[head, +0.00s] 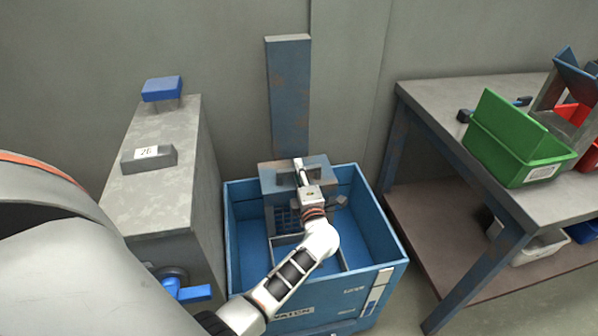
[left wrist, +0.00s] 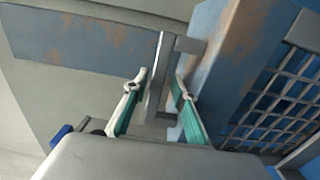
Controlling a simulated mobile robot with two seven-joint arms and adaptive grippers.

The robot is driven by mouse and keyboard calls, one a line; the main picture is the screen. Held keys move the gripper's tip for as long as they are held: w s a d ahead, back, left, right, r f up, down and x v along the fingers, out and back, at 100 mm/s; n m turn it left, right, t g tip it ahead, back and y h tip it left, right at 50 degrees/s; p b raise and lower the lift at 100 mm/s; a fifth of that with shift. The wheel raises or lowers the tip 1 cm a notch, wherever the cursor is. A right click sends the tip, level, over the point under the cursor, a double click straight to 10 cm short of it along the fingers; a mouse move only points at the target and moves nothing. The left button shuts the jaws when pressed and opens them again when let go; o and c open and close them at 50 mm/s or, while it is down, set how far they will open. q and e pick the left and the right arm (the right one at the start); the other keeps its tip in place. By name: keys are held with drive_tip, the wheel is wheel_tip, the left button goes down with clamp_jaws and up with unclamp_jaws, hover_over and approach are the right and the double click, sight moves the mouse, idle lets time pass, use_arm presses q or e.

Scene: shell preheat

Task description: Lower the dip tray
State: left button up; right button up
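The dip tray shows as a grid basket (head: 283,218) inside the blue tank (head: 255,292), below a worn blue carriage (head: 268,178) on an upright blue post (head: 289,85). In the left wrist view the grid (left wrist: 285,95) is at the right, beside the blue carriage (left wrist: 222,50). A grey bar handle (left wrist: 158,85) stands out from the carriage. My left gripper (head: 301,168) is at the carriage. In the left wrist view its teal-padded fingers (left wrist: 160,92) are on either side of the handle, with visible gaps. My forearm hides part of the tray. My right gripper is not in view.
A grey cabinet (head: 165,205) with a blue-topped knob (head: 162,90) and a blue-handled valve (head: 187,291) stands left of the tank. At the right is a workbench (head: 440,100) with a green bin (head: 515,140). A wall is close behind the post.

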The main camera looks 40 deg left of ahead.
use_arm(q)
drive_tip(key=shift+f, duration=0.1)
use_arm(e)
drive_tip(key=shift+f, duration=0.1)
use_arm(q)
drive_tip(key=v, duration=0.7)
drive_tip(key=shift+s+d, duration=0.15)
drive_tip(key=shift+s, duration=0.05)
drive_tip(key=shift+r, duration=0.2)
idle(0.5)
